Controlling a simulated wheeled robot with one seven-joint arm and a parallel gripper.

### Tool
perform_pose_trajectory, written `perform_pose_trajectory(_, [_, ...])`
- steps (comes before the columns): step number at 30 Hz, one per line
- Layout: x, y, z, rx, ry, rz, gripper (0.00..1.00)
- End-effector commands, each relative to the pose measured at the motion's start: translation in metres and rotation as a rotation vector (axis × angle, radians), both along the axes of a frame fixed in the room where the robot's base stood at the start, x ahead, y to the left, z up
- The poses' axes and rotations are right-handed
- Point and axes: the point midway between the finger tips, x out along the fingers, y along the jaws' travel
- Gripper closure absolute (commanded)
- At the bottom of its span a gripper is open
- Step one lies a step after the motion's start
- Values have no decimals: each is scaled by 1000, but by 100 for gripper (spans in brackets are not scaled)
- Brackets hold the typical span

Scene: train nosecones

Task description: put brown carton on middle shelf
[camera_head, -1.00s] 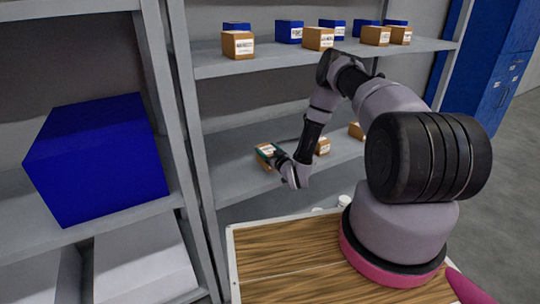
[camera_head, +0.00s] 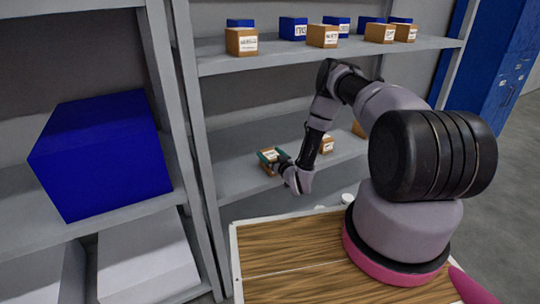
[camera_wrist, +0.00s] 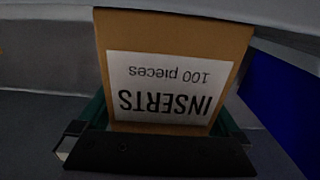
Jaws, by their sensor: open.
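A brown carton (camera_head: 267,168) is at the left part of the middle shelf (camera_head: 228,176), and appears to rest on it. In the wrist view the carton (camera_wrist: 172,32) shows close up, with a white label reading "INSERTS 100 pieces" upside down. My gripper (camera_head: 271,156) is at the carton, its green fingers on either side of it. In the wrist view my gripper (camera_wrist: 168,112) is open around the carton. Whether a finger still touches it I cannot tell. The carton's underside is hidden.
Other brown cartons stand farther right on the middle shelf, one carton (camera_head: 326,145) partly behind my arm. Brown and blue boxes line the upper shelf (camera_head: 280,62). A large blue box (camera_head: 100,160) stands on the left rack. A wooden top (camera_head: 290,250) is in front.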

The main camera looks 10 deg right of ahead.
Motion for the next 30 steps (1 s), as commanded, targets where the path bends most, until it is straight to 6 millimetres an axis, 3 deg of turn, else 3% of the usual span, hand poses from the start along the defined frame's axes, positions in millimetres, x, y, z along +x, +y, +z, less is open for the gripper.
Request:
perform_pose_trajectory(5, [-21, -8, 0, 2, 5, -3, 0])
perform_pose_trajectory(12, [-71, -24, 0, 4, 4, -4, 0])
perform_pose_trajectory(18, [-102, -34, 0, 0, 2, -2, 0])
perform_pose_trajectory(30, [-115, -37, 1, 0, -1, 1, 0])
